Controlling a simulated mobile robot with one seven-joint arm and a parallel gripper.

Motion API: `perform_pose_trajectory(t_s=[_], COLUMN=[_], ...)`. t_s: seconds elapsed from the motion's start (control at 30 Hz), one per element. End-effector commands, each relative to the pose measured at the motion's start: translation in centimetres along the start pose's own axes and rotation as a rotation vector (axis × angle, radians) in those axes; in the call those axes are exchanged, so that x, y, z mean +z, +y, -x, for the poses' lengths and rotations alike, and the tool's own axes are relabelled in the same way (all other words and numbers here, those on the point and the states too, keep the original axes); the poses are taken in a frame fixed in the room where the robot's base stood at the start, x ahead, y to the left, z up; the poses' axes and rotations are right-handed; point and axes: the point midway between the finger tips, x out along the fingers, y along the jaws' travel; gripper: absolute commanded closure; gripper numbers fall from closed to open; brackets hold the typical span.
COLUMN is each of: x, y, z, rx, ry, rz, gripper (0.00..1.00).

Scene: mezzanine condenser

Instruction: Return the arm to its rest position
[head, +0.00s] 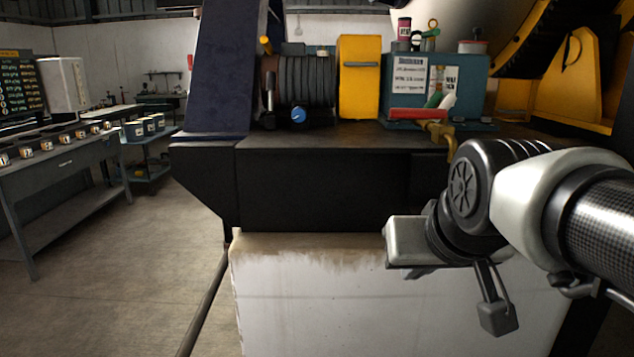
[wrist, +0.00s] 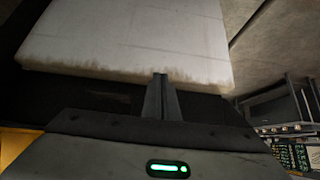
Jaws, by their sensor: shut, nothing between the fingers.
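My arm reaches in from the right edge of the head view, in front of the machine, with its wrist joint at right of centre. My gripper shows in the wrist view (wrist: 161,82), its two fingers together and nothing between them. In that view the fingertips overlap the dark band beside the white block's stained edge; I cannot tell whether they touch anything. In the head view the hand is a pale block in front of the machine's black base, and the fingers are mostly hidden.
The machine's black base (head: 320,185) rests on a stained white block (head: 340,300). On its ledge are a yellow block (head: 359,78), a ribbed motor (head: 303,80) and a teal box (head: 472,88) with a red-handled brass valve (head: 432,118). A workbench (head: 70,165) stands left; floor between is clear.

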Motion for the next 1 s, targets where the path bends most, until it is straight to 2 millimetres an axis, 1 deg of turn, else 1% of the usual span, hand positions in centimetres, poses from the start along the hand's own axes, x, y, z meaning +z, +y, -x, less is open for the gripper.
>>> perform_pose_trajectory(t_s=[0.03, 0.07, 0.1, 0.17, 0.2, 0.23, 0.3, 0.37, 0.47, 0.57, 0.7, 0.83, 0.9, 1.0], x=[3.3, 5.0, 7.2, 10.5, 12.7, 14.2, 11.0, 9.7, 7.5, 4.8, 0.9, -1.8, -2.8, -3.6], y=[0.0, 0.0, 0.0, 0.1, 0.1, 0.1, 0.1, 0.1, 0.0, 0.0, 0.0, 0.0, 0.0, 0.0], z=[-0.3, -0.4, -0.4, -0.5, -0.6, -0.6, 2.8, 4.2, 6.8, 9.7, 14.2, 17.3, 18.4, 19.3], rx=[0.001, 0.001, 0.002, 0.003, 0.004, 0.004, 0.004, 0.004, 0.004, 0.004, 0.004, 0.004, 0.004, 0.004], ry=[-0.044, -0.073, -0.111, -0.167, -0.202, -0.228, -0.229, -0.229, -0.228, -0.228, -0.227, -0.227, -0.227, -0.227], rz=[0.000, 0.000, 0.000, 0.000, 0.000, 0.000, 0.000, 0.000, 0.001, 0.001, 0.001, 0.001, 0.001, 0.001], gripper=[1.00, 1.00, 1.00, 1.00, 1.00, 1.00, 1.00, 1.00, 1.00, 1.00, 1.00, 1.00, 1.00, 1.00])
